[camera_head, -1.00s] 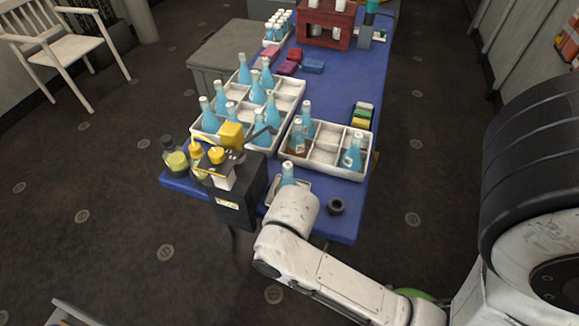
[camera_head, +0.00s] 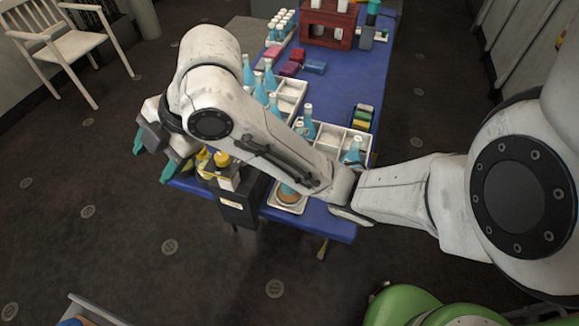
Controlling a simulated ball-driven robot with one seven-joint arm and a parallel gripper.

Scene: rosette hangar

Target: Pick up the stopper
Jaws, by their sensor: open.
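My gripper (camera_head: 153,157) has teal-tipped fingers spread apart and empty. It hangs at the left front corner of the blue table (camera_head: 341,85), just left of the yellow knobs (camera_head: 212,159) on a black stand (camera_head: 236,205). I cannot make out a separate stopper. Blue bottles (camera_head: 352,149) with pale tops stand in the trays. A small white tray (camera_head: 291,209) at the table's front holds a bottle partly covered by my arm. My arm hides much of the left tray and the table's front.
A partitioned white tray (camera_head: 327,143) stands mid-table, with colored blocks (camera_head: 361,117) behind it. Red and blue packets (camera_head: 315,67), a dark red rack (camera_head: 328,24) and a tray of small bottles (camera_head: 280,28) are farther back. A white chair (camera_head: 75,45) stands at left.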

